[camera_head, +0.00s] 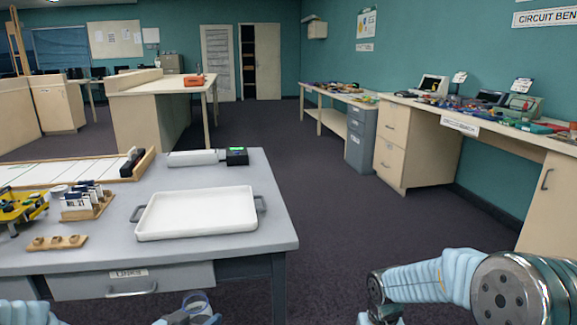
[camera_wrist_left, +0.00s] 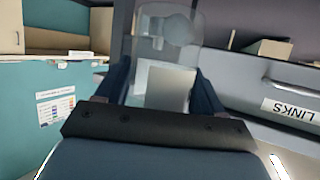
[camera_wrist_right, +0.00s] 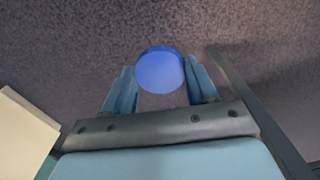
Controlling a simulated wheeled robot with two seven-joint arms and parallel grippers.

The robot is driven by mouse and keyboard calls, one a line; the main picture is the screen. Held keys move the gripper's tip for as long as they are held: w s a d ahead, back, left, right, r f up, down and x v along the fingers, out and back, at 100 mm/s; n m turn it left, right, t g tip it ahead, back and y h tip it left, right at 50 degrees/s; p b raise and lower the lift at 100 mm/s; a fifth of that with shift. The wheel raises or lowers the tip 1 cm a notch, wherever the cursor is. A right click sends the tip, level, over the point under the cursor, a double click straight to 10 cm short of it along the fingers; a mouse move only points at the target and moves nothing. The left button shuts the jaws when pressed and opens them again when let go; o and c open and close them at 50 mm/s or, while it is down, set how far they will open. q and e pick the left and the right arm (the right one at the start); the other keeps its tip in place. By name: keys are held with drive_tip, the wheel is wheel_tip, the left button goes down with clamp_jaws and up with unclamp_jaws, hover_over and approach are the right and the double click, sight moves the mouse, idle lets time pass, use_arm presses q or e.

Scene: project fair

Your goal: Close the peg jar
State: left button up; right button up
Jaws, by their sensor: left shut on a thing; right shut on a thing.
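The peg jar is a clear, see-through jar (camera_wrist_left: 168,28) held between the fingers of my left gripper (camera_wrist_left: 162,80). In the head view the round top of the jar (camera_head: 196,301) shows at the bottom edge, in front of the table, with my left gripper (camera_head: 186,316) beside it. A round blue lid (camera_wrist_right: 160,72) sits between the fingertips of my right gripper (camera_wrist_right: 160,84), which is shut on it above the dark floor. The lid is not visible in the head view, where my right arm is at the lower right. Jar and lid are apart.
A grey table (camera_head: 275,225) with a drawer (camera_head: 130,282) stands just ahead. It bears a white tray (camera_head: 197,213), a wooden block with holes (camera_head: 57,243) and a rack of small items (camera_head: 84,203). Open carpet lies right of the table; a circuit bench (camera_head: 480,125) lines the right wall.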

idle(0.4)
use_arm(q)
drive_tip(key=d+f+m+g+h, duration=0.5)
drive_tip(key=d+f+m+h, duration=0.2)
drive_tip(key=d+f, duration=0.5)
drive_tip(key=d+m, duration=0.1)
drive_tip(key=d, duration=0.2)
drive_tip(key=shift+d+f+g, duration=0.15)
drive_tip(key=shift+d+g, duration=0.15)
drive_tip(key=shift+d, duration=0.1)
use_arm(e)
drive_tip(key=a+r+n, duration=0.4)
drive_tip(key=a, duration=0.4)
drive_tip(key=w+a+r+n, duration=0.1)
drive_tip(key=a+r+n, duration=0.3)
drive_tip(key=a, duration=0.4)
drive_tip(key=w+a+r+n, duration=0.1)
drive_tip(key=a+r+n, duration=0.2)
drive_tip(key=a, duration=0.5)
drive_tip(key=shift+a+r+n, duration=0.4)
drive_tip(key=shift+n, duration=0.4)
drive_tip(key=shift+f, duration=2.05)
